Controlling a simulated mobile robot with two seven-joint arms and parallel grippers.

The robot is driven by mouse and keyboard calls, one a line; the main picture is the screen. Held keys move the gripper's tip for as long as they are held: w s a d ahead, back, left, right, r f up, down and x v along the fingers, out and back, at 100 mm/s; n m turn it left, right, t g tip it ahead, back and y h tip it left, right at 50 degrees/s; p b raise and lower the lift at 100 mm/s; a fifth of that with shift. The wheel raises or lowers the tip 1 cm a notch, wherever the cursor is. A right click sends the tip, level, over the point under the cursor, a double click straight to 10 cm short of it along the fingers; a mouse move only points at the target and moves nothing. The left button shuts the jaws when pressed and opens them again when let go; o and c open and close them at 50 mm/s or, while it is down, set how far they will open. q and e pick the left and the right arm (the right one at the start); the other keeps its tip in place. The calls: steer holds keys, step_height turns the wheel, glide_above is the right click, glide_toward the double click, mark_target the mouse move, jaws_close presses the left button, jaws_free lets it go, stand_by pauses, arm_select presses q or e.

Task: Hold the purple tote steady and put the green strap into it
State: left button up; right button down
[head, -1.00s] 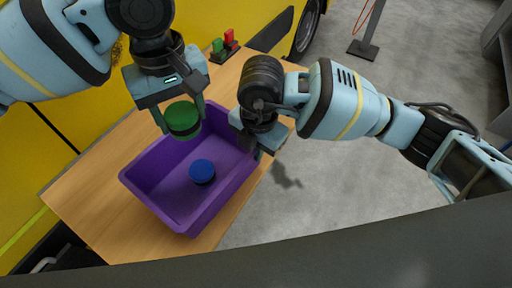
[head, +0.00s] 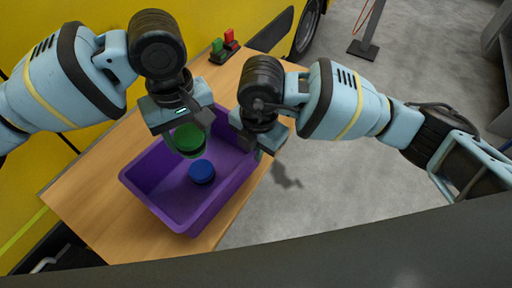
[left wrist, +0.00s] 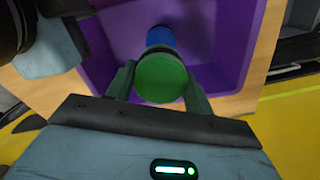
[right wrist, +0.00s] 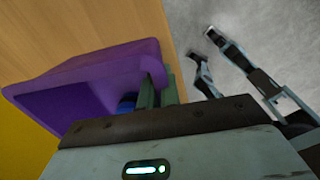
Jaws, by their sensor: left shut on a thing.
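The purple tote (head: 160,203) stands on the wooden table; its wall also shows in the left wrist view (left wrist: 215,45) and right wrist view (right wrist: 75,80). The green strap (head: 188,139) is a round roll; it shows end-on in the left wrist view (left wrist: 161,78). My left gripper (head: 187,143) is shut on the strap and holds it over the tote's far part. My right gripper (right wrist: 158,92) is at the tote's right-hand rim, one finger on each side of the wall, shut on it. Its fingertips are mostly hidden in the head view.
A blue roll (head: 202,172) lies inside the tote, close to the green strap. A small holder with a green and a red piece (head: 223,47) stands at the table's far end. The table (head: 92,200) is bare left of the tote. A yellow vehicle stands beyond the table.

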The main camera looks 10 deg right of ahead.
mark_target(188, 133)
arm_select(q)
steer(key=shift+f, duration=3.1)
steer(key=o, duration=1.2)
step_height(188, 133, up, 12)
arm_select(e)
steer(key=shift+r, duration=0.1)
steer(key=c, duration=1.5)
jaws_free()
steer(key=shift+c, duration=0.2)
